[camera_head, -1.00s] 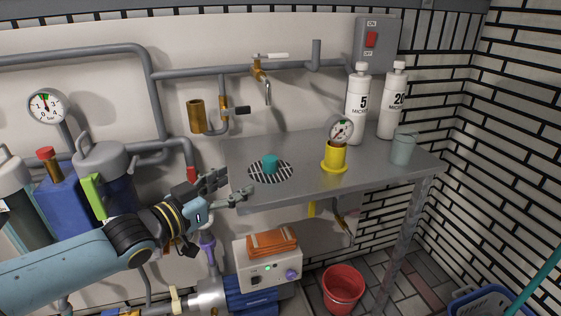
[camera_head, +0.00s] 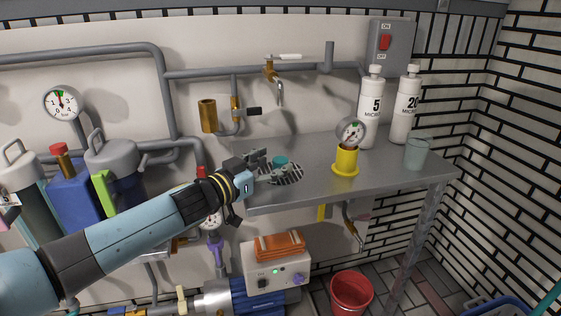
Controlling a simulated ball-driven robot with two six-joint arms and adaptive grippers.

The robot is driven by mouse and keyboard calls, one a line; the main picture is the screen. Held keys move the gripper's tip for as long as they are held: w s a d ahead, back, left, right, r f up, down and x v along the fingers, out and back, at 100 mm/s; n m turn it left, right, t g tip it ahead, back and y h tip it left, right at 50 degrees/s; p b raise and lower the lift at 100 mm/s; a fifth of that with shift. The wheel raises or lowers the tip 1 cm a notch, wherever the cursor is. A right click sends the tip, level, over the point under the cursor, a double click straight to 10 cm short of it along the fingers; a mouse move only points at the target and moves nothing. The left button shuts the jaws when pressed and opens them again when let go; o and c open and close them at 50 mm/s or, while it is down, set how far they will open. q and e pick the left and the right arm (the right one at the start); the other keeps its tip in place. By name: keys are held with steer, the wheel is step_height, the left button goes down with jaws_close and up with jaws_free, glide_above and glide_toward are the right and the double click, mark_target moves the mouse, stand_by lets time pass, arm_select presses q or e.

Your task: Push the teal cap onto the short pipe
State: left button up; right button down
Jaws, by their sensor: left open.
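The teal cap (camera_head: 281,160) sits on a round striped grate (camera_head: 291,177) at the left part of the grey metal table. My left gripper (camera_head: 269,166) is open, with its fingers pointing right at the cap's left side. The fingers partly cover the cap, and I cannot tell whether they touch it. A short grey pipe stub (camera_head: 328,56) stands upright with its end up on the wall pipe at the back, and it looks uncapped. My right gripper is not in view.
On the table (camera_head: 310,197) stand a yellow-based gauge (camera_head: 346,160), a white bottle (camera_head: 371,110), another white bottle (camera_head: 404,112) and a translucent cup (camera_head: 417,153). A brass tap (camera_head: 271,70) sticks out left of the stub. The table's front middle is clear.

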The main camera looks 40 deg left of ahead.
arm_select(q)
steer(key=shift+w+d+f, duration=0.1)
steer(key=shift+w+d, duration=0.05)
steer(key=shift+w, duration=0.6)
steer(key=c, duration=0.9)
